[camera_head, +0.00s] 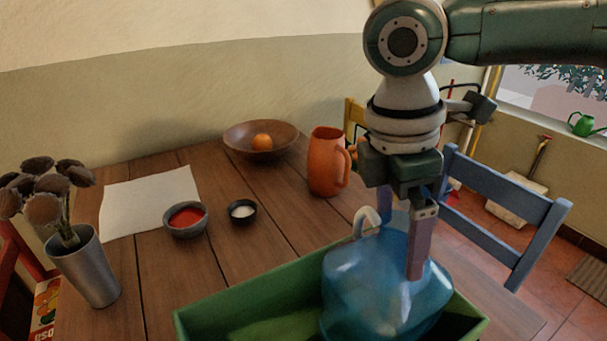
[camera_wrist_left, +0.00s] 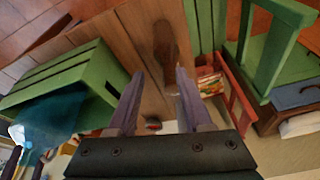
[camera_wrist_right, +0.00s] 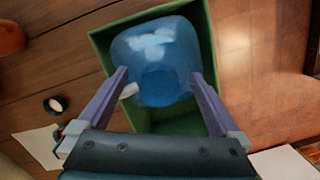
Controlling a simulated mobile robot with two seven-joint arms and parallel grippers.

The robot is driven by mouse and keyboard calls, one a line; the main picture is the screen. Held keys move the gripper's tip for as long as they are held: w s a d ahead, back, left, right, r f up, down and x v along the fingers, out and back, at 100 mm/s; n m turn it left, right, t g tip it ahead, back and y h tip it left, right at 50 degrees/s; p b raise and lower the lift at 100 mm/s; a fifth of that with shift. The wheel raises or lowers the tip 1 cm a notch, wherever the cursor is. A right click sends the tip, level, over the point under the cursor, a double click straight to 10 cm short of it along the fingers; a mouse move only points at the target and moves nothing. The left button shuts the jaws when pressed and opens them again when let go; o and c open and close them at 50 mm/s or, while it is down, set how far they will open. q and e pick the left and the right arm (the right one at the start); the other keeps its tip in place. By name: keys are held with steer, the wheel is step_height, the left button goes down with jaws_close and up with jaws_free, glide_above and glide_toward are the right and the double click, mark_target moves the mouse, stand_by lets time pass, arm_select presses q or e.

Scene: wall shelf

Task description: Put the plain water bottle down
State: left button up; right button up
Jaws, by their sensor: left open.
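The plain water bottle (camera_head: 375,285), large, blue and see-through with a pale handle, is at the green crate (camera_head: 225,310), its lower part behind the near wall. The right wrist view looks down on the bottle (camera_wrist_right: 155,55) within the crate's rim; I cannot tell whether it touches the floor. My right gripper (camera_wrist_right: 160,75) has its fingers spread wide against opposite sides of the bottle. In the head view one finger crosses the bottle's front. My left gripper (camera_wrist_left: 158,72) is open and empty, seen only in its wrist view, with the bottle (camera_wrist_left: 50,115) off to its left.
An orange pitcher (camera_head: 325,165) stands behind the crate. A wooden bowl with an orange (camera_head: 262,142), a red-filled bowl (camera_head: 186,220), a small dark bowl (camera_head: 242,212), white paper (camera_head: 145,203) and a vase of flowers (camera_head: 85,268) share the table. A blue chair (camera_head: 500,190) stands right.

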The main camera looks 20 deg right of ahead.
step_height(320, 180, up, 12)
steer(key=a, duration=0.2)
steer(key=s+a+f+m+t+y, duration=0.1)
steer(key=s+a+f+m+y, duration=0.2)
steer(key=a+f, duration=0.35)
steer(key=s+a+f+m+t+y, duration=0.1)
steer(key=s+a+f+t+y, duration=0.1)
steer(key=s+a+f, duration=0.4)
steer(key=s+d+f+m+t+h, duration=0.1)
steer(key=s+d+m+h, duration=0.2)
steer(key=s+d+m, duration=0.4)
steer(key=shift+d+f+m, duration=0.3)
steer(key=shift+d+m, duration=0.4)
steer(key=shift+d, duration=0.3)
steer(key=shift+s, duration=0.1)
